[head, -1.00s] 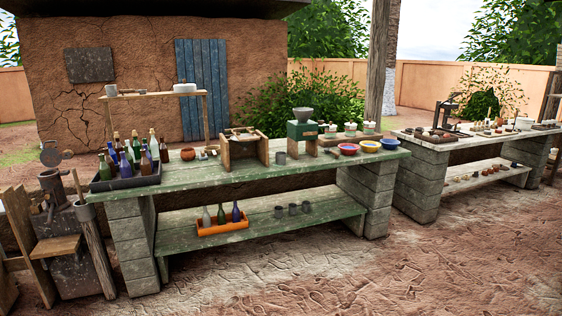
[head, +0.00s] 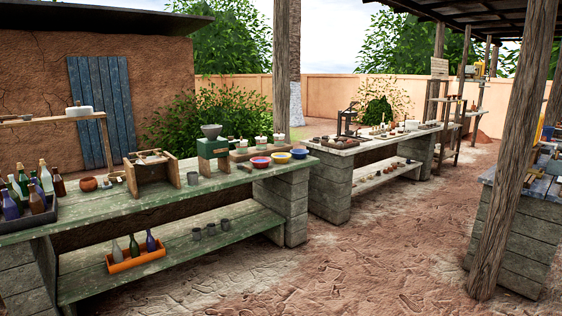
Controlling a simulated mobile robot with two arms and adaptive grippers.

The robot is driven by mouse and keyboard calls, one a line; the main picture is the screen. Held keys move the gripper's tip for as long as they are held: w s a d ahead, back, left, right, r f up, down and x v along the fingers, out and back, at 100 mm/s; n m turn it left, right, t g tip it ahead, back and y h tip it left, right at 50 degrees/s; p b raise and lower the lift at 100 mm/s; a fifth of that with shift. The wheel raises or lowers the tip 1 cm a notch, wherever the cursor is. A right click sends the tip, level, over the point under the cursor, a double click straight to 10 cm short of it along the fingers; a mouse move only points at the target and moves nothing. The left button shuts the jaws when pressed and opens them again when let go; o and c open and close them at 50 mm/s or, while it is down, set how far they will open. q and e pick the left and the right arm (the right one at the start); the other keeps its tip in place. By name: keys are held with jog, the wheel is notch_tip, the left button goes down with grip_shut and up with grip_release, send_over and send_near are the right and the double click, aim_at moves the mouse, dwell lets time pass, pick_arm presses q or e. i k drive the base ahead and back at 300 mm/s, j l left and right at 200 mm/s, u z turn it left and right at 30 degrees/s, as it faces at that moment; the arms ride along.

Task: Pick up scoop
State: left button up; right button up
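I cannot pick out a scoop for certain in the head view. Small items stand on the green bench (head: 120,213), among them a clay pot (head: 89,184), a wooden frame box (head: 152,178), a grinder with a grey hopper (head: 212,140) and a grey cup (head: 192,178). Neither of my grippers is in view.
A second bench (head: 345,151) with small tools stands behind to the right. A wooden post (head: 513,160) and another workbench (head: 530,225) are at the right. The lower shelf holds an orange bottle tray (head: 137,261). The dirt floor (head: 370,260) between is clear.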

aim_at(245, 168)
jog(key=i+l+z, duration=0.1)
jog(key=i+z, duration=0.15)
jog(key=i, duration=0.5)
jog(key=i+l, duration=0.1)
jog(key=i, duration=1.2)
jog(key=i+l, duration=0.1)
jog(key=i, duration=1.15)
